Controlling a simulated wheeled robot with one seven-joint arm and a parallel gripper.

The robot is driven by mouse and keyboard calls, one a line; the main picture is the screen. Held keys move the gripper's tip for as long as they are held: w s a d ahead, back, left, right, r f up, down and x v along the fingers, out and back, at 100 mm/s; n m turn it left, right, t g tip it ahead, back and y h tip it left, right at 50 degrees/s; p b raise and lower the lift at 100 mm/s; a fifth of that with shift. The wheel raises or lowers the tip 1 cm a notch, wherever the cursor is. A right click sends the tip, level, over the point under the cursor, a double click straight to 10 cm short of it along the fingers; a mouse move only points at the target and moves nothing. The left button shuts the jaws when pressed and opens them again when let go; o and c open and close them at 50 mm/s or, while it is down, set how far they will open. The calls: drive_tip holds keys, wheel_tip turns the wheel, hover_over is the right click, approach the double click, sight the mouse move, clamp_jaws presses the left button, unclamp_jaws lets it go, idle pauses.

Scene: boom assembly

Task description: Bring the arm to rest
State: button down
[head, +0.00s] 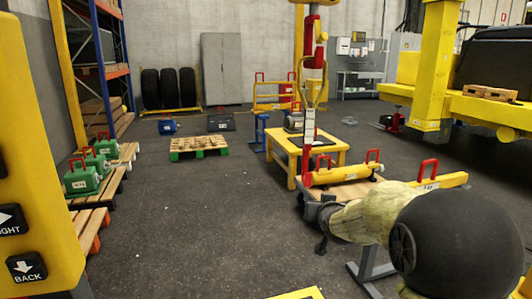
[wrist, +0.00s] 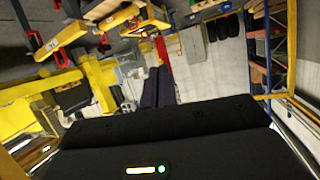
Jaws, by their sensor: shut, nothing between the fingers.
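My arm reaches in from the lower right of the head view, with a large black rounded joint and a pale yellow cover. My gripper shows in the wrist view as two dark fingers (wrist: 158,72) side by side beyond the black wrist housing. They are shut with nothing held. In the head view the dark end of my arm (head: 320,222) is low in front of a low stand carrying a yellow beam (head: 342,174) with red handles. The fingertips are too small to make out there. I cannot tell whether the arm touches the stand.
A yellow table (head: 303,150) stands behind, with a red hoist and hook hanging above it. Green cases (head: 82,180) line the left side. A yellow frame (head: 432,75) rises at right. The dark floor at centre left is clear.

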drive_tip(key=s+f+g, duration=0.4)
drive_tip(key=s+f, duration=0.2)
drive_tip(key=s, duration=0.4)
drive_tip(key=s+f+g, duration=0.3)
drive_tip(key=s+f, duration=0.2)
drive_tip(key=s, duration=0.6)
drive_tip(key=s+f+g, duration=0.4)
drive_tip(key=s+f, duration=0.2)
drive_tip(key=s, duration=0.4)
drive_tip(key=w+p+v, duration=0.3)
drive_tip(key=p+v, duration=0.9)
drive_tip(key=w+r+p+v, duration=0.1)
drive_tip(key=w+p+v, duration=0.1)
drive_tip(key=p+v, duration=1)
drive_tip(key=shift+w+r+n+p, duration=0.3)
drive_tip(key=shift+w+p, duration=0.25)
drive_tip(key=shift+w, duration=0.15)
drive_tip(key=shift+f, duration=0.1)
